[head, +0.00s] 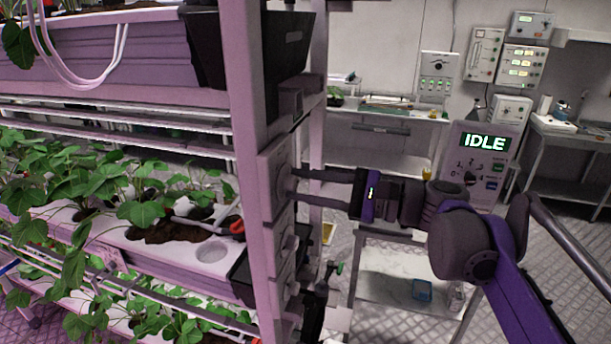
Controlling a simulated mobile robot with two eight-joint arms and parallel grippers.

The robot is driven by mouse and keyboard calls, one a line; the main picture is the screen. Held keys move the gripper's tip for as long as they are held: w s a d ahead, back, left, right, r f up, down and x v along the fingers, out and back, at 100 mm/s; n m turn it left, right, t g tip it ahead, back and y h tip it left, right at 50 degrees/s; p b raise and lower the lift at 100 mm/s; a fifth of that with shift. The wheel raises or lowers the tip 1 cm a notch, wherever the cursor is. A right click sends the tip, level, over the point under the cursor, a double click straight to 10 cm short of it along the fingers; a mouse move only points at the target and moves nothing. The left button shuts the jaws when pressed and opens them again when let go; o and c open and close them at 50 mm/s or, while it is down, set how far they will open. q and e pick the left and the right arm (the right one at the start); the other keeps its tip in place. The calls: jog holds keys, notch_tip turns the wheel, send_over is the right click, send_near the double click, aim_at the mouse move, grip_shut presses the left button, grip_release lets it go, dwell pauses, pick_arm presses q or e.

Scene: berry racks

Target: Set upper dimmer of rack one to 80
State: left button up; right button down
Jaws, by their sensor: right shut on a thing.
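Rack one's post (252,240) carries light-coloured control boxes on its right side. The upper dimmer (284,184) is on the top box, and its knob is mostly hidden between my fingertips. My right gripper (294,185) comes in from the right, with its two dark fingers level and closed around that knob. The dimmer's scale and setting cannot be read from this side. My left gripper is not in view.
Lower knobs (291,243) sit on the same post, just below my fingers. Strawberry plants (80,180) fill the rack's trays at left. A console reading IDLE (484,143) stands behind my right arm. A metal cart (385,250) stands below the gripper.

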jog(key=shift+n+p, duration=0.35)
jog(key=shift+n, duration=0.65)
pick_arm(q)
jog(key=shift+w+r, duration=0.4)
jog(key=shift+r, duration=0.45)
pick_arm(e)
jog(key=c, duration=0.5)
grip_release()
jog(key=shift+d, duration=0.1)
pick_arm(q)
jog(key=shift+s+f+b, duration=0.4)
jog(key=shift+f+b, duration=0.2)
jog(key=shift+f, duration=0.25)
pick_arm(e)
jog(key=v, duration=1)
jog(key=shift+s+d, duration=0.15)
jog(key=shift+d, duration=0.15)
